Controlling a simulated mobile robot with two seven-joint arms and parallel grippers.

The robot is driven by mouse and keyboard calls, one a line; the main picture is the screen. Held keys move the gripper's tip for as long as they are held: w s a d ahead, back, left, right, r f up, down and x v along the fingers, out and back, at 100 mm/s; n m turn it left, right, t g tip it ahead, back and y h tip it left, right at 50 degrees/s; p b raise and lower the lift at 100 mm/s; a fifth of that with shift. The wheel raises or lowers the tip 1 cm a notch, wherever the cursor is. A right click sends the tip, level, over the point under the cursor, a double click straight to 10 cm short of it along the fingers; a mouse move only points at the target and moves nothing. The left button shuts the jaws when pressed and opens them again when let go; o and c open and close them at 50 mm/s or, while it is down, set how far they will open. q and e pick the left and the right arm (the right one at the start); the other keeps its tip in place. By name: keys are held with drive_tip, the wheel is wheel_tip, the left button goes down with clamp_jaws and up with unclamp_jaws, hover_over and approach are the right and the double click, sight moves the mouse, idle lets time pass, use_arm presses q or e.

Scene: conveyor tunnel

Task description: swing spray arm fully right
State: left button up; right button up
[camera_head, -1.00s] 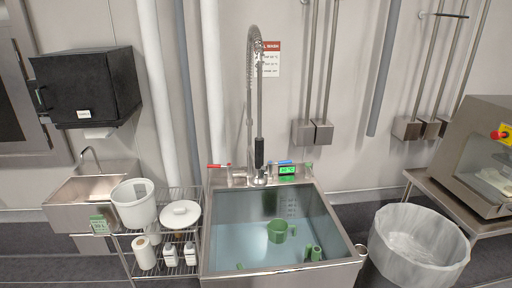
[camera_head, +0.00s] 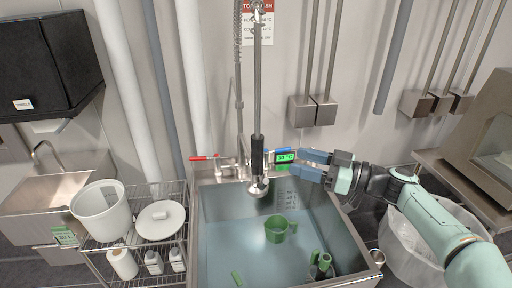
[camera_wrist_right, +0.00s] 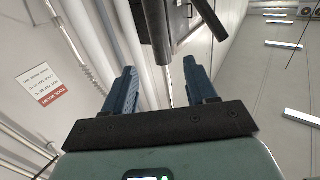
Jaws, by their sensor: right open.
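The spray arm (camera_head: 257,85) hangs upright over the back of the sink, with a black grip (camera_head: 257,155) and a metal spray head (camera_head: 258,188) at its lower end. Its coiled hose (camera_head: 239,70) runs beside it on the left. My right gripper (camera_head: 301,164) is open and empty, to the right of the black grip and apart from it, fingers pointing left. In the right wrist view my gripper (camera_wrist_right: 160,88) shows two spread blue fingers, with a dark cylinder, seemingly the black grip (camera_wrist_right: 155,30), beyond them. My left gripper is not in view.
The sink (camera_head: 205,215) holds water and a green mug (camera_head: 279,230). A wire rack (camera_head: 140,245) stands left.

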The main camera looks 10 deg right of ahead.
sight(258, 151)
drive_tip(key=p+x, duration=0.3)
drive_tip(key=x, duration=0.8)
drive_tip(key=shift+w+a+p, duration=0.35)
drive_tip(key=shift+a+p, duration=0.05)
drive_tip(key=shift+a, duration=0.05)
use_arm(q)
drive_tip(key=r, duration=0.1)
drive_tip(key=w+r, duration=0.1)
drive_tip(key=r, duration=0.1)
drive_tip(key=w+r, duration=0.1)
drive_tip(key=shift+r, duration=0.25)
use_arm(e)
drive_tip(key=shift+d, duration=0.1)
clamp_jaws()
